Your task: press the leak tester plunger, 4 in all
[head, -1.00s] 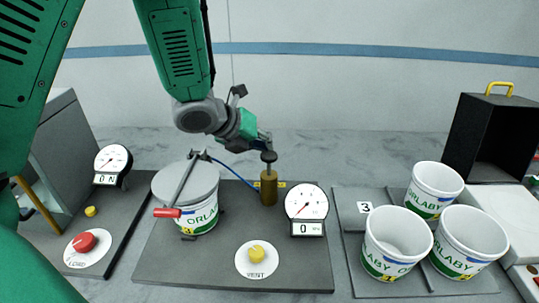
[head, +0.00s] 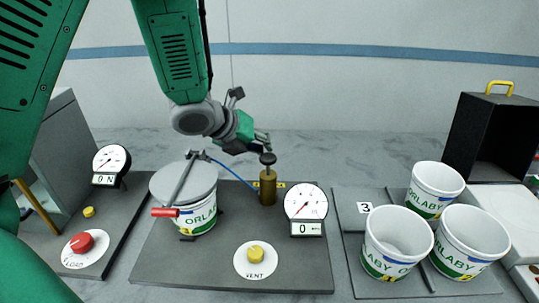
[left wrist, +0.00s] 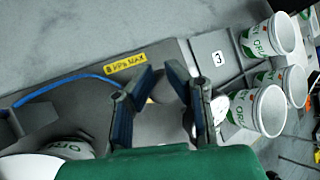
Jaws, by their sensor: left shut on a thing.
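The leak tester pump is a brass cylinder (head: 268,190) with a dark plunger knob (head: 268,158) on a short stem. My left gripper (head: 264,147) comes down from the upper left and is shut on the plunger at its knob. In the left wrist view its two fingers (left wrist: 160,88) stand on either side of the plunger, mostly hidden there. A white bucket (head: 196,217) with a grey lid (head: 184,182) sits left of the pump under a red-handled clamp (head: 166,212). My right gripper is not in view.
A yellow vent button (head: 256,254) is on the tester plate in front. Several white buckets (head: 397,243) stand on a grey tray (head: 350,228) at right, near a black box (head: 487,137). A second gauge (head: 111,162) and a red button (head: 82,242) are at left.

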